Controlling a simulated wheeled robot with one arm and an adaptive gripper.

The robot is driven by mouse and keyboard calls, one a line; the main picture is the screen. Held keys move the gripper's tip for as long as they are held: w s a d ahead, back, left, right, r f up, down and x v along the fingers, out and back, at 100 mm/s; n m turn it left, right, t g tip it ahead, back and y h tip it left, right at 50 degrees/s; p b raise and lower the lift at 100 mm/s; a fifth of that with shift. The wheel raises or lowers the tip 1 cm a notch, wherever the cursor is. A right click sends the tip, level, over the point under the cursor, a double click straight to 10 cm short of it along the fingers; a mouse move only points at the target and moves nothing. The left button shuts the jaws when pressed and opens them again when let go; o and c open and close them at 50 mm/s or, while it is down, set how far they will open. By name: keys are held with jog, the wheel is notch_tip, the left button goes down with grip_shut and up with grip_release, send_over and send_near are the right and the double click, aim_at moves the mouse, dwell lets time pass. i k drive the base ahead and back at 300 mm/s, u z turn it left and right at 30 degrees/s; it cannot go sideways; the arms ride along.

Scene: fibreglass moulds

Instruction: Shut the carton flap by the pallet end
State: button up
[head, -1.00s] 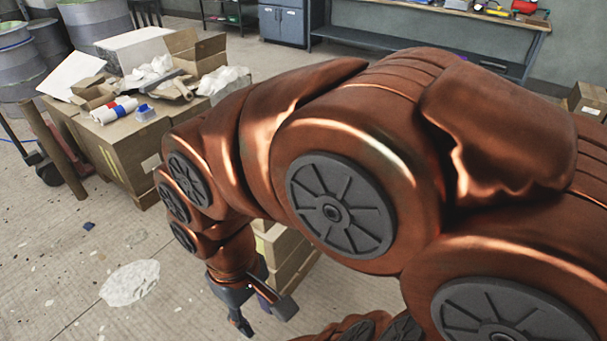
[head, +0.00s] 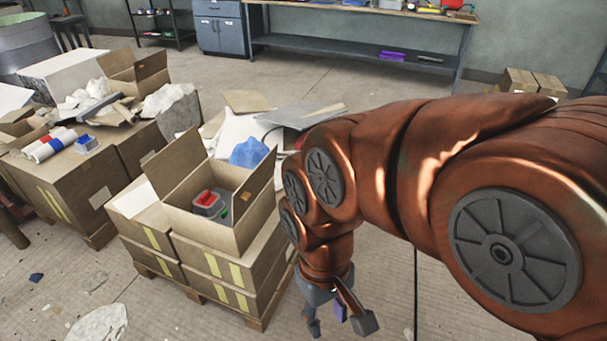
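An open cardboard carton (head: 210,232) sits on a stack of closed boxes (head: 222,270) on a wooden pallet (head: 262,318), near the middle of the head view. Its left flap (head: 174,165) stands up, tilted outward. Its right flap (head: 262,190) also stands up, on the side nearer my arm. A grey and red item (head: 208,203) and something green lie inside. My gripper (head: 340,325) hangs fingers-down to the right of the stack, lower than the carton. Which flap is the pallet-end one, I cannot tell.
Left stands another loaded box stack (head: 60,185) with rolls, papers and an open box (head: 135,75). A blue bag (head: 248,153) and flat sheets (head: 300,115) lie behind the carton. A workbench (head: 360,15) lines the back wall.

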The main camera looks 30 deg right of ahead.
aim_at(245, 196)
jog(key=z, duration=0.3)
jog(key=i, duration=0.5)
jog(key=k, duration=1.15)
jog(key=u, duration=0.9)
jog(key=i, duration=0.9)
jog(key=z, duration=0.4)
